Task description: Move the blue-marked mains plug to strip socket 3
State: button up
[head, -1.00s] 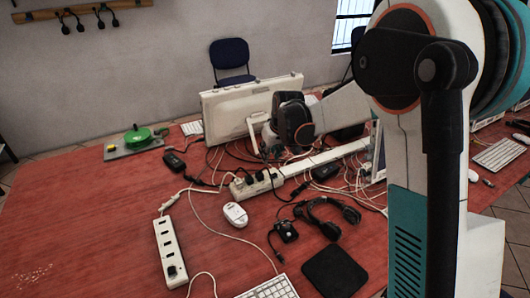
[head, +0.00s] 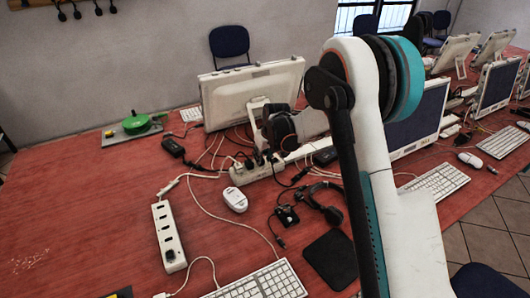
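A white power strip (head: 167,228) lies on the red table at left, with one dark plug (head: 170,254) in its near end and its other sockets looking empty. A second white strip (head: 240,179) lies behind the mouse, with several dark plugs and cables at it. My gripper (head: 262,157) is low over this second strip, pointing down among its plugs. The fingertips are small and dark against them, so I cannot tell whether they touch or hold one. No blue mark can be made out on any plug.
A white mouse (head: 235,199), a black headset (head: 322,202) and a keyboard (head: 262,283) lie in front. A monitor (head: 250,92) stands behind my gripper. Loose cables cross the table around the second strip. The table at far left is mostly clear.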

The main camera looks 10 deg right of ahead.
jog(key=shift+b+x, duration=0.35)
jog(key=shift+x, duration=1.1)
grip_shut()
